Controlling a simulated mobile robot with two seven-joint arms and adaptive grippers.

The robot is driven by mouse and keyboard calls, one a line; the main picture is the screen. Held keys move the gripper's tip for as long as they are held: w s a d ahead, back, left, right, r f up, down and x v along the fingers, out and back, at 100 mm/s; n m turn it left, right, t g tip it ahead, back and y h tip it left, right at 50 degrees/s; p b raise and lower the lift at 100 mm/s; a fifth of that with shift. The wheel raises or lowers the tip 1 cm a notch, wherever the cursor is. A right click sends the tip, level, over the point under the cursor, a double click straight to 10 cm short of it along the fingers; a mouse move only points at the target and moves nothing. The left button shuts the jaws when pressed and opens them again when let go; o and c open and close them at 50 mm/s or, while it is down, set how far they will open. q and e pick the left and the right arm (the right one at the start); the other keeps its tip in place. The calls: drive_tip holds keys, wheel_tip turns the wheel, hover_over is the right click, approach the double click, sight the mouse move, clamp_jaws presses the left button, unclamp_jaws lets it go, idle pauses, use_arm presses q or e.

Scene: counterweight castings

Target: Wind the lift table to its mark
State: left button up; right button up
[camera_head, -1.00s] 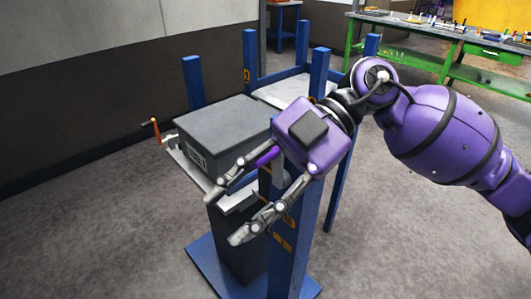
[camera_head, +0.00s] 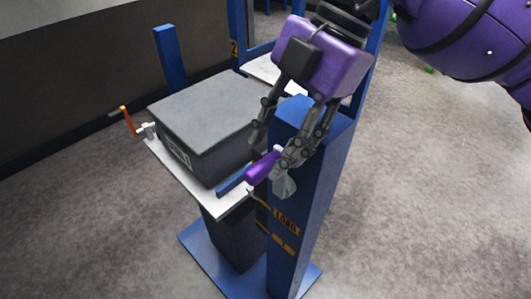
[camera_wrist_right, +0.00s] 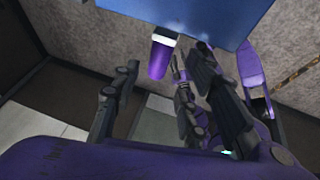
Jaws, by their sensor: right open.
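The lift table (camera_head: 230,207) is a white plate carrying a dark grey block (camera_head: 205,115), between blue posts. A crank with an orange grip (camera_head: 127,120) stands at the plate's far left corner. A purple grip (camera_head: 262,168) shows beside the near blue post; a purple cylinder with a pale collar also shows in the right wrist view (camera_wrist_right: 159,58). My right gripper (camera_head: 269,158) is open, with its fingers reaching down around the purple grip's area; I cannot tell whether they touch it. Part of the grip's mounting is hidden by a finger. My left gripper is not in view.
The near blue post (camera_head: 308,180) stands close beside my right fingers and bears a yellow label (camera_head: 286,221). Another blue post (camera_head: 169,58) rises behind the block. Bare grey floor (camera_head: 430,200) lies open to the right.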

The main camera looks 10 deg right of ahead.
sight(264, 163)
drive_tip(key=shift+x, duration=2)
drive_tip(key=shift+w, duration=0.1)
clamp_jaws()
